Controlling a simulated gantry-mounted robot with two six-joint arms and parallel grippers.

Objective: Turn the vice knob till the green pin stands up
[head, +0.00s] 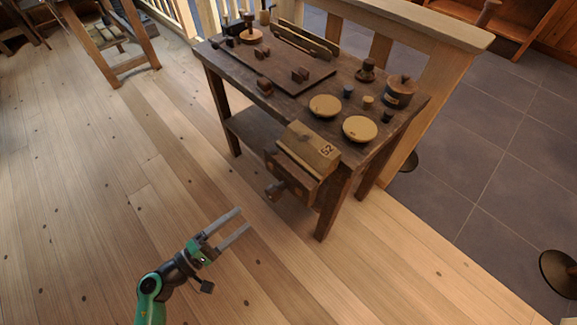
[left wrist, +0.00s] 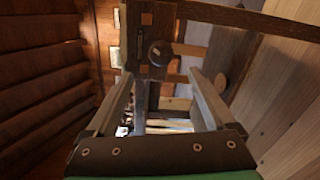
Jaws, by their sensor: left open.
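A wooden vice (head: 297,178) is fixed to the front end of the dark workbench (head: 285,85), with a block marked 52 (head: 315,149) at its top. Its dark knob (head: 274,190) sticks out from the front face, and it also shows in the left wrist view as a round dark end (left wrist: 160,53). I cannot make out a green pin in either view. My left gripper (head: 244,218) is open and empty, below and in front of the knob, apart from it. In the left wrist view the knob appears between and beyond the open fingers (left wrist: 160,78). My right gripper is not in view.
On the bench top are two pale round discs (head: 325,106) (head: 360,129), a dark lidded pot (head: 399,91), a tray board (head: 285,66) with small dark blocks, and a spool (head: 250,35). Bench legs (head: 333,205) flank the vice. The wooden floor (head: 120,180) in front is clear.

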